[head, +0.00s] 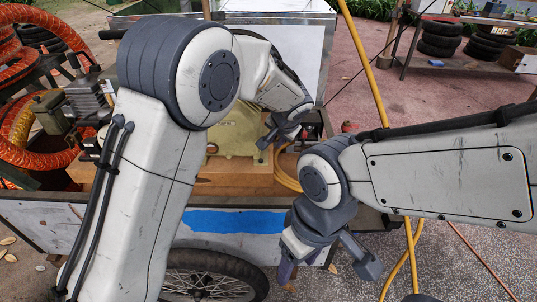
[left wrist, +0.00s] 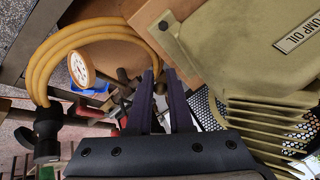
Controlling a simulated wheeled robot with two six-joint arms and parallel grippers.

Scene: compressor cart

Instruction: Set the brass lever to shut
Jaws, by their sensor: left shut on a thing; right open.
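My left gripper (head: 275,138) reaches down over the cart beside the olive compressor casing (head: 236,135). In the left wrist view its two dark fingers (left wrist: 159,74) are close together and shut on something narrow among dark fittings. The brass lever is not clearly seen; the thing in the fingers fits its place, but fingers and clutter hide its shape and angle. My right gripper (head: 326,268) is open and empty, low in front of the cart's right side, apart from the fittings.
A yellow hose (left wrist: 42,72) loops beside a round white-faced gauge (left wrist: 82,70). The casing with a "PUMP OIL" label (left wrist: 299,34) fills the upper right there. Orange hose coils (head: 62,30) lie left on the cart. Open paving lies beyond.

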